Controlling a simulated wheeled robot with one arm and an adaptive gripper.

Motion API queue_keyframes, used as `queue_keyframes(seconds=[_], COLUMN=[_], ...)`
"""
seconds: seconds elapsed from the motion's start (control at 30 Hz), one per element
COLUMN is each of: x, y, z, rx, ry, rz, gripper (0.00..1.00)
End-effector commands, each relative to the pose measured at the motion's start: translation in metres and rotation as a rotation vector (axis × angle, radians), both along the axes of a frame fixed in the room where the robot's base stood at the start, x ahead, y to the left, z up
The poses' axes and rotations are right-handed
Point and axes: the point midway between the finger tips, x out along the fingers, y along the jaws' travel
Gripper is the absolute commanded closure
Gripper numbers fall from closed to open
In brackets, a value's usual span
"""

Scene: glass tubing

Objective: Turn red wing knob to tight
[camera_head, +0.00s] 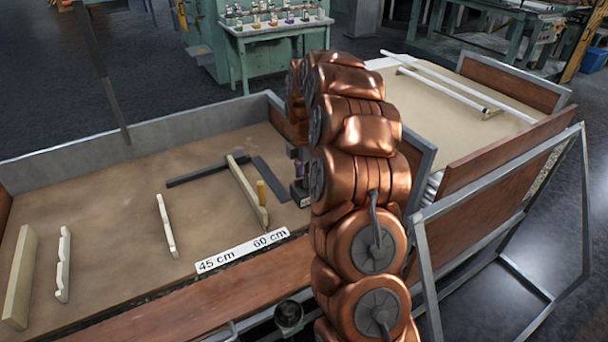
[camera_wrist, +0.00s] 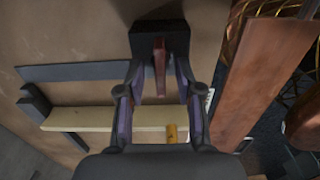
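The red wing knob (camera_wrist: 159,67) shows at the top middle of the wrist view. It is a narrow reddish wing standing out from a black block (camera_wrist: 147,43), with its long side running up and down the picture. My gripper (camera_wrist: 159,77) is open around it, one finger on each side, with a visible gap between each finger and the wing. I cannot tell how tight the knob is. In the head view my copper-coloured arm covers the knob and most of the gripper; only a small part shows beside the arm.
A pale wooden bar (camera_head: 246,190) with a yellow peg (camera_head: 261,192) lies close by, beside a dark flat strip (camera_head: 269,178). A 45 cm to 60 cm label (camera_head: 243,251) lies near the front board (camera_head: 190,307). Notched pale strips (camera_head: 64,264) stand at left.

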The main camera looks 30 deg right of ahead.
Motion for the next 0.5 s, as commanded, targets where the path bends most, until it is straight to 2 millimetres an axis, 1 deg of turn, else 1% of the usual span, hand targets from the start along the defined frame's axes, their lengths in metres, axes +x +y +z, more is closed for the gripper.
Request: queue_keyframes(seconds=[0.1, 0.27, 0.37, 0.5], x=[-0.0001, -0.0001, -0.0001, -0.0002], y=[-0.0001, -0.0001, 0.0000, 0.0002], z=[-0.0034, -0.0032, -0.0032, -0.0032], rx=[0.000, 0.000, 0.000, 0.000], ry=[0.000, -0.001, 0.000, 0.000], rz=[-0.001, 0.000, 0.000, 0.000], gripper=[0.65, 0.65, 0.73, 0.88])
